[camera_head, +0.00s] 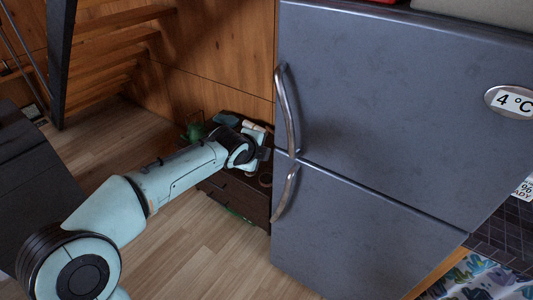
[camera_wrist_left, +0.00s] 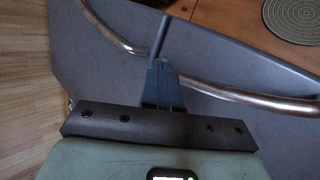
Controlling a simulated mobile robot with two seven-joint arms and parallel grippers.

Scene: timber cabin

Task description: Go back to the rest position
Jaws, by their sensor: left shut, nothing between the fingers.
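My left gripper (camera_head: 265,154) is at the end of my outstretched left arm, just left of the fridge's door handles. In the left wrist view its fingers (camera_wrist_left: 162,70) are together and empty, pointing at the gap between the two doors. The grey fridge (camera_head: 390,110) stands at the right with both doors looking closed. The curved upper handle (camera_head: 287,105) and lower handle (camera_head: 286,192) lie above and below the fingertips. In the wrist view the handles (camera_wrist_left: 118,34) pass on either side of the fingers; I cannot tell whether they touch. My right gripper is out of view.
A low dark drawer cabinet (camera_head: 238,197) with a green watering can (camera_head: 195,131) and small items stands behind my left forearm. Wooden stairs (camera_head: 120,35) rise at the back left. A dark surface (camera_head: 35,180) is at the far left. Wooden floor (camera_head: 190,250) lies open before the fridge.

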